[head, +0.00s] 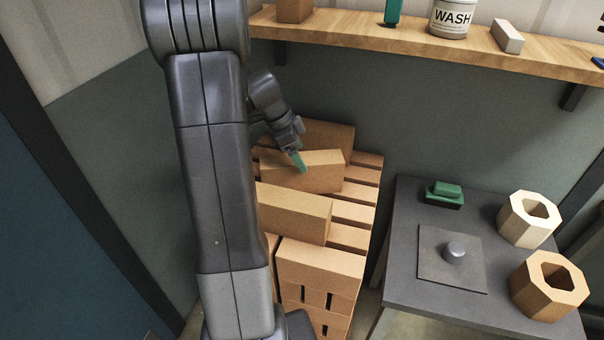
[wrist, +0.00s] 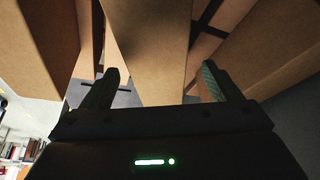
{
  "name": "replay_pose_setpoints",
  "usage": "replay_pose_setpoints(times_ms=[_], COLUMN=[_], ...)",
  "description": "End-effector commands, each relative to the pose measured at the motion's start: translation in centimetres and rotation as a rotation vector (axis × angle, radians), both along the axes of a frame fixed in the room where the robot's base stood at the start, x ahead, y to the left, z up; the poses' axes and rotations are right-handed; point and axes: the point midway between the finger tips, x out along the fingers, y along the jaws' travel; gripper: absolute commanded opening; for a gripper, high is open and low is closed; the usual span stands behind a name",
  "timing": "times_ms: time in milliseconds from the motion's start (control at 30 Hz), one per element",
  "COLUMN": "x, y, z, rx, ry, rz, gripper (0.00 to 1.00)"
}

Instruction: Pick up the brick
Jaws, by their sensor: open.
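Several tan bricks lie on a slatted wooden pallet (head: 354,212). A middle brick (head: 318,178) is below my gripper (head: 299,165), a back brick (head: 328,135) is behind it, and a front brick (head: 295,212) is nearer. In the head view, a green-padded finger overlaps the middle brick's top; I cannot tell whether it touches. In the wrist view, my gripper (wrist: 160,72) is open, its two dark fingers apart. A brick face (wrist: 150,45) shows between and beyond them, with nothing clamped. My arm hides the pallet's left side.
A grey table (head: 400,262) at right holds a plate with a round knob (head: 455,252), a green object (head: 445,193) and two hollow octagonal blocks (head: 528,218). A wooden shelf (head: 360,35) with a white tub (head: 451,18) runs along the wall above.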

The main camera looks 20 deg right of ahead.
Motion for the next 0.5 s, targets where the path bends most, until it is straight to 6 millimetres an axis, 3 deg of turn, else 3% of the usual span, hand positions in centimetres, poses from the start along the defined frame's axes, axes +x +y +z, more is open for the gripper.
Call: replay_pose_setpoints(times_ms=[300, 500], x=[-0.7, -0.7], y=[-1.3, -1.5], z=[-4.1, -4.6], rx=[0.002, 0.002], ry=[0.003, 0.0], rz=[-0.002, 0.0], gripper=[0.84, 0.84])
